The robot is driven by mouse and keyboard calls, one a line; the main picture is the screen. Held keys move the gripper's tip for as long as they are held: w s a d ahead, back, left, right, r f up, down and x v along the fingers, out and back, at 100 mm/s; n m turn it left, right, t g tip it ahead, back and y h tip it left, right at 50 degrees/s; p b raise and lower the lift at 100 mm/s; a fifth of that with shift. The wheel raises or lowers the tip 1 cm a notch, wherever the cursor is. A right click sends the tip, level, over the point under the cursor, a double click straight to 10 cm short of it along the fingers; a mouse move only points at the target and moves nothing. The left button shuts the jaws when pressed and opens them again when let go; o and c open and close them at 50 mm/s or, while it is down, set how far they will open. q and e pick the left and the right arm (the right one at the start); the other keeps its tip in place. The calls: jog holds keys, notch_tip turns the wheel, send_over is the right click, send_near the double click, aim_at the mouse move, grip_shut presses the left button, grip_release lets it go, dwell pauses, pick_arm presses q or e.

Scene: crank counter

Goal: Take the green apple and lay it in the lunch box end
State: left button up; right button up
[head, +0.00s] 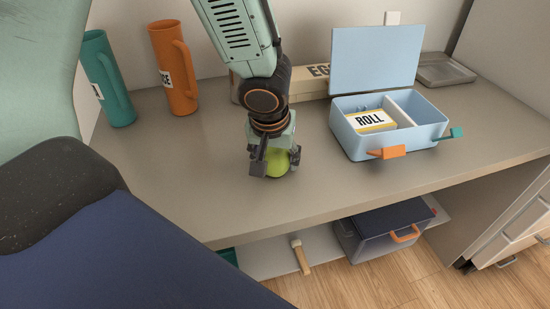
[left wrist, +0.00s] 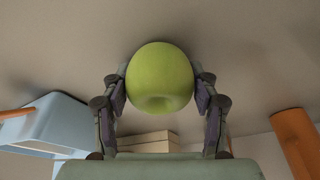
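The green apple (head: 278,163) is at the fingertips of my left gripper (head: 275,163), over the counter left of the lunch box. In the left wrist view, the apple (left wrist: 160,78) sits between the two fingers (left wrist: 160,85), which touch it on both sides. I cannot tell whether it still rests on the counter. The light blue lunch box (head: 362,147) stands with its lid (head: 376,58) raised. A divider splits it; a box marked ROLL (head: 376,120) lies in the left part, and the right end (head: 416,106) looks empty. My right gripper is not in view.
An orange latch (head: 387,153) and a teal latch (head: 451,134) stick out from the lunch box. Orange (head: 174,67) and teal (head: 107,80) mugs stand at the back left. A long lettered box (head: 308,82) and grey tray (head: 443,69) are behind. The counter's front (head: 330,185) is clear.

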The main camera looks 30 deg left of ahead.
pick_arm(q)
jog(key=shift+s+d+r, duration=0.1)
jog(key=shift+s, duration=0.05)
jog(key=c, duration=0.5)
jog(key=shift+c, duration=0.9)
jog(key=shift+r+p, duration=0.7)
jog(key=shift+r, duration=0.25)
notch_tip(320, 180, up, 16)
jog(key=p, duration=0.9)
jog(key=shift+p, duration=0.3)
